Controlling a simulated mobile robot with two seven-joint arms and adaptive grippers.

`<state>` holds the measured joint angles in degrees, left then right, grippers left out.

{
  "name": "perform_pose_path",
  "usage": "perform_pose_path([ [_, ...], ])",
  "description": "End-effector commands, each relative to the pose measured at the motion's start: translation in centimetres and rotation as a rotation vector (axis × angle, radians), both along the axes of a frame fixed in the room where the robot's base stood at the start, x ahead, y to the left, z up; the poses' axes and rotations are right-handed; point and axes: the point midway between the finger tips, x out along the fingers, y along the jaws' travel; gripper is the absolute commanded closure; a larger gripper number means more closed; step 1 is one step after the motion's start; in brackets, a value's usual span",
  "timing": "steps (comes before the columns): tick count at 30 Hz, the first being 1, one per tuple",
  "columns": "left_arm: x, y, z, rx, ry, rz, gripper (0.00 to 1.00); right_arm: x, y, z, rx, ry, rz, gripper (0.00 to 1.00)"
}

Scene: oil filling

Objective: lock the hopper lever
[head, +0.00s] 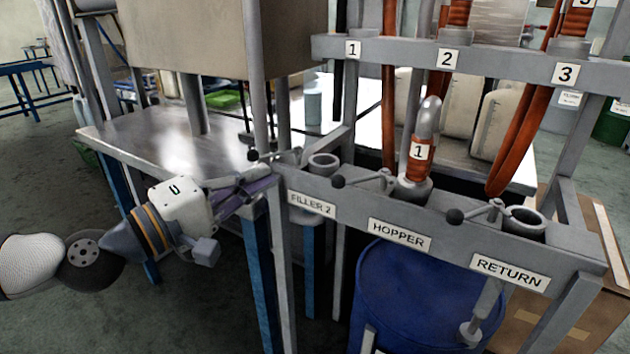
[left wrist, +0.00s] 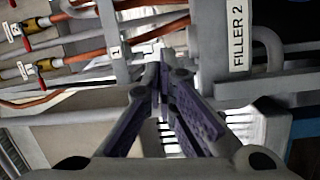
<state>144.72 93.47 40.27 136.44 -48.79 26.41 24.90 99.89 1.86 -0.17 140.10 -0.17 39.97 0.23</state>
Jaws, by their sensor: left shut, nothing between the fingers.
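The hopper lever (head: 362,180) is a grey rod with a black ball knob, beside the socket above the HOPPER label (head: 399,235). Its knob points left in the head view. The orange hose marked 1 (head: 421,150) has its grey end in the hopper socket (head: 413,190). My left gripper (head: 268,183) is at the left end of the labelled rail, left of the hopper lever and apart from it. Its purple fingers, also in the left wrist view (left wrist: 163,72), are shut and empty. The hopper lever cannot be made out in the left wrist view. My right gripper is not in view.
The FILLER 2 lever (head: 272,155) has its knob close to my left gripper. The RETURN lever (head: 475,213) is to the right on the same rail (head: 350,205). A blue drum (head: 425,295) stands below. A metal table (head: 165,150) lies behind my left arm.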

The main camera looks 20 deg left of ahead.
Motion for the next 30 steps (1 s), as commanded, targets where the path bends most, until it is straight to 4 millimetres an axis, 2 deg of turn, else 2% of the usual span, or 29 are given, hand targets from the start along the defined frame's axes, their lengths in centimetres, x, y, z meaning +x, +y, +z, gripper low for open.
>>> perform_pose_path([
  [14, 8.9, -4.2, 0.3, 0.004, 0.006, -0.006, 1.00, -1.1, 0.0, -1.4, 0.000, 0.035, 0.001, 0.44],
  [16, 7.6, -5.2, 0.4, 0.000, 0.006, -0.007, 1.00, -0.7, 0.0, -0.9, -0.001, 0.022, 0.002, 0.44],
  [21, 6.3, -6.5, 0.0, 0.001, 0.004, -0.004, 1.00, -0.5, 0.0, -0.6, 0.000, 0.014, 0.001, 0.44],
  [30, 5.9, -6.8, -0.3, 0.001, 0.005, -0.002, 1.00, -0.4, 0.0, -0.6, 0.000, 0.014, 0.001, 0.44],
])
